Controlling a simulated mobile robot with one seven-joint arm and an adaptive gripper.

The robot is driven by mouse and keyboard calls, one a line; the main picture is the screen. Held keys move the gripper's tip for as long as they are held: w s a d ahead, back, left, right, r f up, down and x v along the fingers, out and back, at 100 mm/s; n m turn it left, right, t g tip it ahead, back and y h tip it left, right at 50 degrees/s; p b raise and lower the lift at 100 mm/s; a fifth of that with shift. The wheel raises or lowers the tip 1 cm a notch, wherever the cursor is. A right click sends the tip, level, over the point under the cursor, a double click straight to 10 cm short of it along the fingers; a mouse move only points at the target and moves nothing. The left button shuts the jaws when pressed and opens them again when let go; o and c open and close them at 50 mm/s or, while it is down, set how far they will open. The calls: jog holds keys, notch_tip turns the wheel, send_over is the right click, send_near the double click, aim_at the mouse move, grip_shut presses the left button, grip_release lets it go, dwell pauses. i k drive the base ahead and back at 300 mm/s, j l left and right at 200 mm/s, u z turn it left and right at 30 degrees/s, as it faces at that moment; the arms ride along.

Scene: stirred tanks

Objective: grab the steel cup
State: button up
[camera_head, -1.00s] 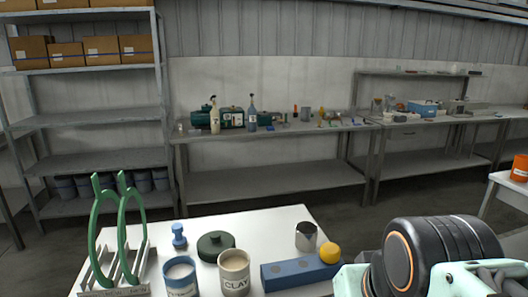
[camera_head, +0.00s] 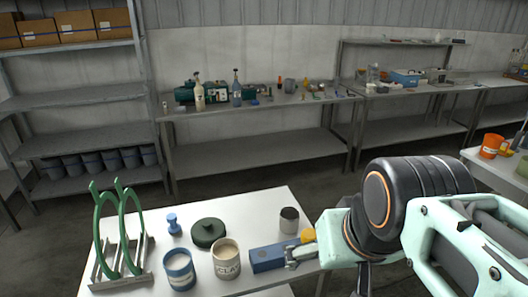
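The steel cup (camera_head: 289,221) stands upright on the white table (camera_head: 262,205), near its right edge, behind the blue block (camera_head: 266,258). It looks like a small grey metal cylinder with a dark top. My gripper (camera_head: 291,258) shows only as small grey finger parts at the right end of the blue block, in front of the cup and apart from it in the picture. My arm covers the table's right corner. The fingers are too small to tell whether they are open or shut.
A yellow ball (camera_head: 307,236) is close to the cup, partly behind my arm. A dark green lidded pot (camera_head: 208,233), a blue knob-topped piece (camera_head: 173,224), a CLAY jar (camera_head: 227,262), a blue jar (camera_head: 179,270) and a green-ringed rack (camera_head: 122,255) stand to the left.

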aim_at(289, 216)
jog(key=i+l+u, duration=0.15)
jog(key=l, duration=0.2)
jog(key=i+l+u, duration=0.35)
jog(key=l, duration=0.35)
jog(key=l+u, duration=0.2)
jog(key=l, duration=0.15)
jog(key=i+l+u, duration=0.15)
jog(key=l, duration=0.25)
